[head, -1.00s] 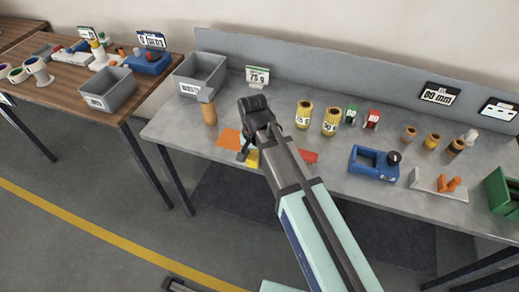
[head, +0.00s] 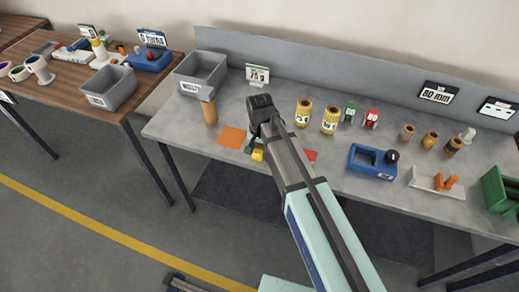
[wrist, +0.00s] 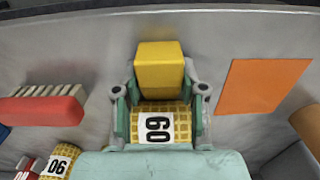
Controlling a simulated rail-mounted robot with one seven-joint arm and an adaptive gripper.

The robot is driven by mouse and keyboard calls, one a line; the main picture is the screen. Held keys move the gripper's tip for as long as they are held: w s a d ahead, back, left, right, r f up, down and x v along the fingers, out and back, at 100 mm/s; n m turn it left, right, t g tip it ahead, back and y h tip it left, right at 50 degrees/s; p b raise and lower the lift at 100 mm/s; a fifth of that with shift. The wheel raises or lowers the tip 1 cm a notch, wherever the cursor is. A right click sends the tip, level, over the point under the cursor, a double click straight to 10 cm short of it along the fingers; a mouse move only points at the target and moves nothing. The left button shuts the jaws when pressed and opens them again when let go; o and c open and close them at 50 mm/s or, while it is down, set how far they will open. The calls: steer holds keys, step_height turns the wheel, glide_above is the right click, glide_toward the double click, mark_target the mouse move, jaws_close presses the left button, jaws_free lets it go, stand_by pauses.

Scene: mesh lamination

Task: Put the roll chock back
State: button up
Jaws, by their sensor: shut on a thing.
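The roll chock is a plain yellow block, seen at the upper middle of the wrist view (wrist: 160,68) and below my gripper in the head view (head: 258,154). My gripper (wrist: 160,75) is shut on this block, a fingertip at each side; it also shows in the head view (head: 256,143), low over the front left part of the grey table (head: 225,165). A yellow mesh roll with a white 60 label (wrist: 158,128) lies on its side close beside the chock, between the fingers in the wrist view. Whether chock and roll touch is unclear. My arm hides this roll in the head view.
A red-edged item (wrist: 42,108) lies nearby.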

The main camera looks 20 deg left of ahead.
mark_target(260, 149)
steer(key=o, duration=1.2)
step_height(260, 149, up, 12)
steer(key=b, duration=0.3)
steer(key=shift+r, duration=0.15)
